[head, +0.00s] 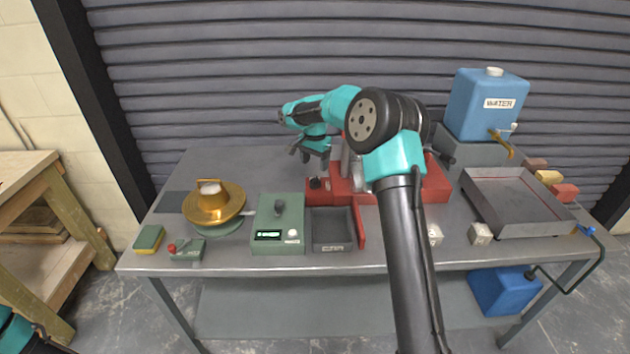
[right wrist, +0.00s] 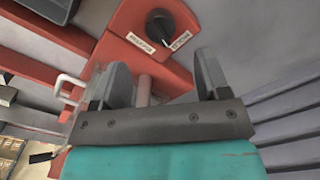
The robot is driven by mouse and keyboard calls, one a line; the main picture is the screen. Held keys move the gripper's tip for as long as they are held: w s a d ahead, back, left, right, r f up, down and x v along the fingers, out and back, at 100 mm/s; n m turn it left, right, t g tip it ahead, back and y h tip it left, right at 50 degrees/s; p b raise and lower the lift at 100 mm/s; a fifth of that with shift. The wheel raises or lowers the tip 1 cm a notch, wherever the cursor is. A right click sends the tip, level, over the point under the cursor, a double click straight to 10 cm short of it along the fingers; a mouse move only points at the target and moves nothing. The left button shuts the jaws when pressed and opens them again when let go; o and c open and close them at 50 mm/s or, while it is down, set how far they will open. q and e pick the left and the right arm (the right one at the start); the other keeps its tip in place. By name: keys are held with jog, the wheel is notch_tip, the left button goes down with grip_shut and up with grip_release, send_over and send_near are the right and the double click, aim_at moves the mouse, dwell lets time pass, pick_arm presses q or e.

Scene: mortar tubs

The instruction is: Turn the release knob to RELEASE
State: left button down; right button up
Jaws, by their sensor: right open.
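The black release knob (right wrist: 160,27) sits on a red plate at the top of the right wrist view, with a small label on each side; the left label (right wrist: 140,42) seems to read RELEASE. In the head view the knob (head: 315,183) is small, on the left end of the red fixture (head: 435,185). My right gripper (head: 310,158) is open and empty above the knob, apart from it. Its two fingers (right wrist: 163,72) also show in the right wrist view. My left gripper is out of view.
A green control box (head: 279,235) and a grey bin (head: 332,228) stand in front of the fixture. A grey tray (head: 515,205) and a blue water tank (head: 485,108) are at right. My right arm hides part of the fixture.

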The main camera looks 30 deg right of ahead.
aim_at(315, 179)
notch_tip(315, 179, down, 8)
jog(key=shift+r, duration=0.1)
jog(key=shift+c, duration=0.5)
jog(key=c, duration=0.8)
